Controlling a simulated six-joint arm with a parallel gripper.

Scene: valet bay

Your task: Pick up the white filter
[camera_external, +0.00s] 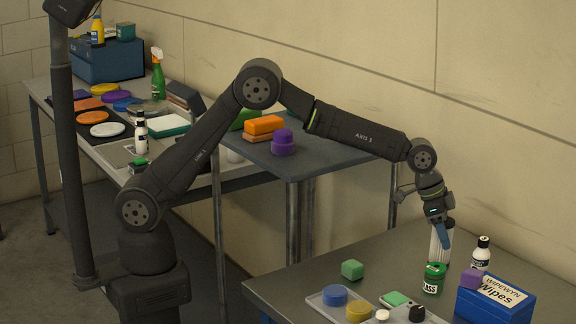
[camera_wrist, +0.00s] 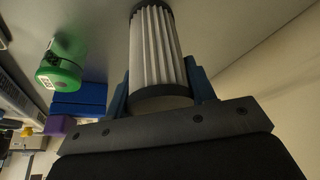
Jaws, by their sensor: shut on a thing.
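The white filter (camera_external: 440,242) is a pleated cylinder below my gripper (camera_external: 441,230) at the right of the external view. In the wrist view the white filter (camera_wrist: 155,50) has dark end caps and stands between the two blue fingers of my gripper (camera_wrist: 160,90). The fingers press on it from both sides, so my gripper is shut on it. In the external view the filter hangs near the table surface, and I cannot tell whether its lower end touches the table.
A green jar (camera_external: 434,279) stands close beside the filter. A white bottle with a black cap (camera_external: 480,254), a purple block (camera_external: 471,278) and a blue wipes box (camera_external: 495,302) are to its right.

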